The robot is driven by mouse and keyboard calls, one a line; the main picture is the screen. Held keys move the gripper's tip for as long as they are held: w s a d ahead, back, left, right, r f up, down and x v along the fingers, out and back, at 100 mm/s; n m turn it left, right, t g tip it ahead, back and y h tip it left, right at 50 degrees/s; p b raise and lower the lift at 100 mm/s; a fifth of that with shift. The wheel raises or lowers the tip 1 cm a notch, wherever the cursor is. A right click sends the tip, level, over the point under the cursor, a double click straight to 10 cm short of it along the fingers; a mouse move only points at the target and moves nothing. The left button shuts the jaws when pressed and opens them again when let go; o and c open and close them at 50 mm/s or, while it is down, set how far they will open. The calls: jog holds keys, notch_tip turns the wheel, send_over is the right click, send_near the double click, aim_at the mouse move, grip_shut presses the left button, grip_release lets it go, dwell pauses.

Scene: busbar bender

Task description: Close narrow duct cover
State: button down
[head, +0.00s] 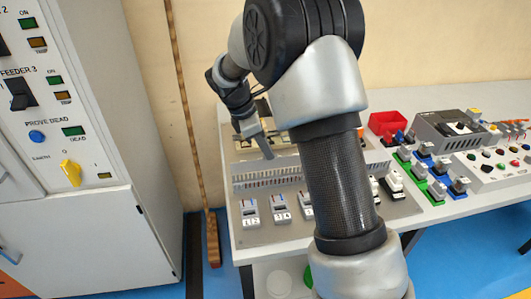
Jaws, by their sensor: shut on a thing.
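A grey slotted wiring duct (270,178) runs left to right across the back panel on the table, partly hidden behind my arm. My gripper (250,130) is at the far end of my arm, above and behind the left part of this duct. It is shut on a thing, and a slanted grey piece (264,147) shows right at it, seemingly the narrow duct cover. The piece is tilted, with its lower end close to the duct's top edge; I cannot tell if it touches. The fingertips are small and partly hidden.
Labelled terminal blocks (281,207) stand in front of the duct. To the right are a red bin (387,121), a dark-topped device (447,129) and coloured switches (437,190). A grey cabinet (105,220) stands at left, with a floor gap before the table.

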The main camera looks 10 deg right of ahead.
jog(key=s+t+b, duration=0.1)
jog(key=t+b, duration=0.1)
jog(key=b, duration=0.1)
jog(key=s+f+m+t+b, duration=0.1)
jog(key=s+t+b, duration=0.1)
jog(key=b, duration=0.1)
jog(key=shift+s, duration=0.2)
jog(key=shift+s+f+b, duration=0.9)
jog(key=shift+s+f, duration=0.6)
jog(key=shift+s, duration=0.3)
jog(key=c, duration=1.9)
grip_release()
jog(key=shift+w+r, duration=0.1)
jog(key=shift+r, duration=0.15)
jog(key=p+v, duration=0.5)
jog(key=v, duration=1.2)
jog(key=shift+a+r, duration=0.1)
jog(key=shift+r, duration=0.1)
